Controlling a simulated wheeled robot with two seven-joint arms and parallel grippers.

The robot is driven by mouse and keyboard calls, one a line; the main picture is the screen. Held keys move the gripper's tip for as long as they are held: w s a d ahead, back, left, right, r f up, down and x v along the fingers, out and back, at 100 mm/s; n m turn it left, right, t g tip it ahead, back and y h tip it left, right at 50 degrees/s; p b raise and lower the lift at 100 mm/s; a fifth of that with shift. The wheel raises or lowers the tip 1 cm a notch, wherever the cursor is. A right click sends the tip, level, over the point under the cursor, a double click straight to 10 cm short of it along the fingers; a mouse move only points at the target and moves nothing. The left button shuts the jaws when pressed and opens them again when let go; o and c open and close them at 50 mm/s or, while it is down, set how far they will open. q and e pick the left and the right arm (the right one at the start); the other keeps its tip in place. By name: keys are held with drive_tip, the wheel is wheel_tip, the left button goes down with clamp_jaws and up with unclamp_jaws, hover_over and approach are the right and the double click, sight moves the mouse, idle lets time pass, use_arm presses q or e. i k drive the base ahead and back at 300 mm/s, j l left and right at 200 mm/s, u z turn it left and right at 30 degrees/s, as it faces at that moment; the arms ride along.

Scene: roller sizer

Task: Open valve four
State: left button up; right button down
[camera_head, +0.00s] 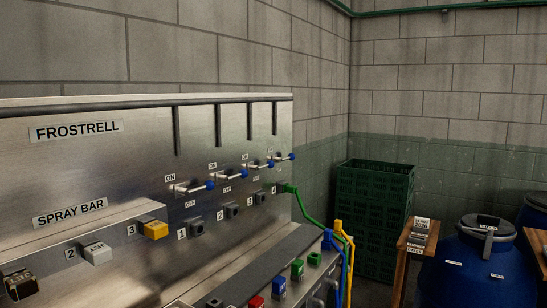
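A steel panel (90,160) labelled FROSTRELL carries a row of silver lever valves with blue tips. The rightmost lever (284,157) sits above the socket numbered 4, and its handle lies about level, pointing right. Its own ON and OFF marks are too small to read. The other levers, such as the leftmost one (190,187), also point right, between ON above and OFF below. A green plug (288,188) with a green cable is in the socket marked 4. Neither of my grippers is in view.
Sockets 1 (197,227), 2 (232,211) and 3 (260,198) look empty. Green, blue and yellow cables hang at the panel's right. Green crates (374,180) and a blue drum (478,262) stand beyond.

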sight(292, 156)
drive_tip(key=i+l, duration=0.25)
drive_tip(key=l, duration=0.15)
drive_tip(key=i+l, duration=0.25)
drive_tip(key=l, duration=0.2)
drive_tip(key=i+l, duration=0.25)
drive_tip(key=l, duration=0.15)
drive_tip(key=i+l+u, duration=0.1)
drive_tip(key=i+l, duration=0.15)
drive_tip(key=l, duration=0.2)
drive_tip(key=i+l, duration=0.25)
drive_tip(key=l, duration=0.15)
drive_tip(key=i+l, duration=0.25)
drive_tip(key=l, duration=0.2)
drive_tip(key=i+l, duration=0.25)
drive_tip(key=l, duration=0.2)
drive_tip(key=i+l, duration=0.25)
drive_tip(key=l, duration=0.2)
drive_tip(key=j+u, duration=0.05)
